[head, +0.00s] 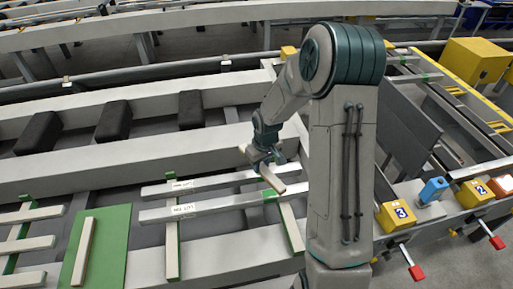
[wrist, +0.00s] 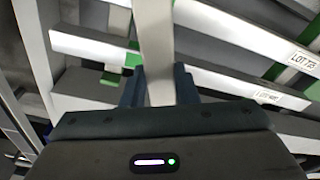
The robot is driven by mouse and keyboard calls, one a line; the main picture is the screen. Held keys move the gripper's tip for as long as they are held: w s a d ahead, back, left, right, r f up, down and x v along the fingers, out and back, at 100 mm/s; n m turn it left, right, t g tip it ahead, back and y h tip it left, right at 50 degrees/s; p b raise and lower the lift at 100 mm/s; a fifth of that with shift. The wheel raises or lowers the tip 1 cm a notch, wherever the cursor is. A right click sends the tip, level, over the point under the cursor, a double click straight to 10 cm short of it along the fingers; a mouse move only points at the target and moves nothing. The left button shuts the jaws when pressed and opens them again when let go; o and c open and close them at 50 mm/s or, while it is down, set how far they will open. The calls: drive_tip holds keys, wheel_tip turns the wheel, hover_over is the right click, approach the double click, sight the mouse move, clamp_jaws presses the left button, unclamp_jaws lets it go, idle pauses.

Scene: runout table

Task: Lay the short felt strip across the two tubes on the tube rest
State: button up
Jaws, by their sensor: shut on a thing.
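My gripper (head: 266,160) is shut on a short pale felt strip (head: 273,180). In the wrist view the strip (wrist: 155,45) stands out between the two fingers (wrist: 159,90). Two pale grey tubes, the far one (head: 218,181) and the near one (head: 225,202), lie side by side with white lot labels. Bars with green edges form the tube rest (head: 172,255) under them. The strip is above the right part of the tubes, pointing across them. I cannot tell whether it touches them. My arm hides part of the tubes' right ends.
A green mat (head: 113,245) at the lower left holds another pale strip (head: 83,252). More slatted bars (head: 28,243) lie at the far left. Yellow numbered blocks (head: 396,214) and a blue block (head: 433,190) stand at the right.

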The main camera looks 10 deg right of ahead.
drive_tip(key=shift+w+f, duration=0.1)
drive_tip(key=shift+w, duration=0.2)
drive_tip(key=shift+s+f+b, duration=0.15)
drive_tip(key=shift+f+b, duration=2.05)
drive_tip(key=shift+f, duration=1.05)
drive_tip(key=shift+f+b, duration=0.55)
drive_tip(key=o, duration=1.1)
